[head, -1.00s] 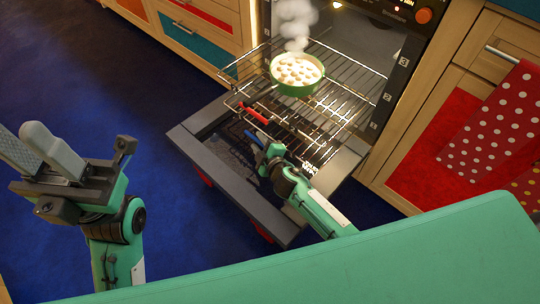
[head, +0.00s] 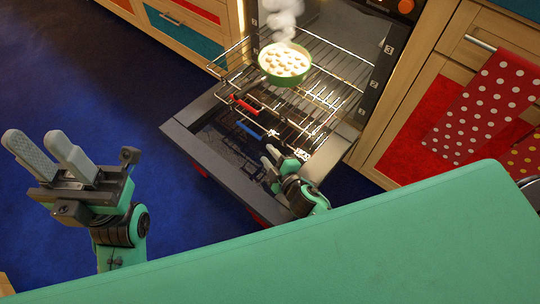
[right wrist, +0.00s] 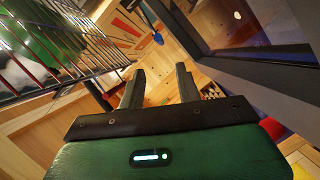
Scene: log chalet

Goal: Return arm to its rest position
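My right gripper (head: 271,154) is over the near part of the open oven door (head: 205,147), low beside my green body. It is empty, and its fingers stand apart in the right wrist view (right wrist: 160,74). My left gripper (head: 34,137) is raised over the blue floor at the left, its two grey fingers apart with nothing between them. A green pan (head: 291,80) with round pale pieces in it sits on the pulled-out wire rack (head: 325,88), clear of both grippers. Steam rises from it.
A red grip (head: 245,103) and a blue grip (head: 250,130) show at the rack's near side. Wooden cabinets flank the oven. A red polka-dot towel (head: 485,110) hangs at the right. The blue floor (head: 90,70) at the left is clear.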

